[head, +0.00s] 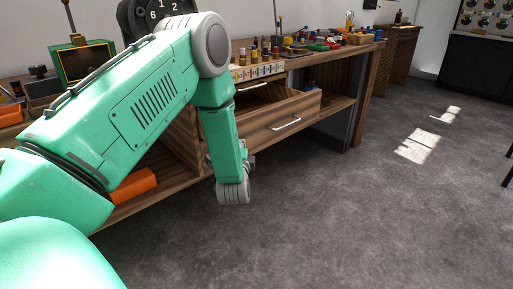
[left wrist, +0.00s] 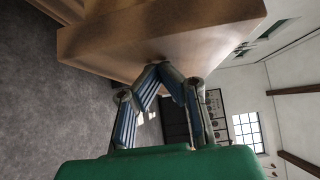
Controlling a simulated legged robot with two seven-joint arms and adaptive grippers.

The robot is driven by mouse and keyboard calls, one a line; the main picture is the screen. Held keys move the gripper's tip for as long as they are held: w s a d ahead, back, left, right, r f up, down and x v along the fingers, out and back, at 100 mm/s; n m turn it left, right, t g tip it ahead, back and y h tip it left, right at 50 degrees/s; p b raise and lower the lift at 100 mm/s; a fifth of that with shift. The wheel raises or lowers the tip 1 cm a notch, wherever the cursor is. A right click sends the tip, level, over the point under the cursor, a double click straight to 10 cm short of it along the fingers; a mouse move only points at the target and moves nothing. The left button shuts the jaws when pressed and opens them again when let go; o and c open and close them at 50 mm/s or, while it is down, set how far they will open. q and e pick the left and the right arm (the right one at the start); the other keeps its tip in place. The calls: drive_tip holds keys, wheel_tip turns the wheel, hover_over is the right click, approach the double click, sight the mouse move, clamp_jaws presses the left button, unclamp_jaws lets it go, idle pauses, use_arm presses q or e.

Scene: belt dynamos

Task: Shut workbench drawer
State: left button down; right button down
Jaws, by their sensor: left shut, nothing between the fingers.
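The wooden workbench drawer (head: 262,132) stands pulled out, with a pale bar handle (head: 285,124) on its front and its inside partly showing from above. My left forearm hangs in front of the drawer's left part and hides it. My left gripper (head: 249,162) is mostly hidden behind my wrist in the head view, low near the drawer front. In the left wrist view my left gripper (left wrist: 163,67) is shut and empty, its fingertips together at the edge of the brown drawer panel (left wrist: 160,35). I cannot tell whether they touch it. My right gripper is not in view.
The workbench top carries small parts and tools, with a clock and a green-framed box (head: 84,62) at the back left. An orange block (head: 134,185) lies on the lower shelf. The grey floor (head: 350,215) in front and to the right is clear.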

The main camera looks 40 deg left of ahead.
use_arm(q)
drive_tip(key=a, duration=0.5)
drive_tip(key=w+a, duration=0.1)
drive_tip(key=a, duration=1.1)
drive_tip(key=shift+w+f+p, duration=0.1)
drive_tip(key=shift+w+p, duration=0.1)
drive_tip(key=shift+p, duration=0.1)
drive_tip(key=shift+a, duration=0.45)
drive_tip(key=shift+r, duration=0.25)
drive_tip(key=shift+a+r, duration=0.1)
drive_tip(key=shift+a, duration=0.15)
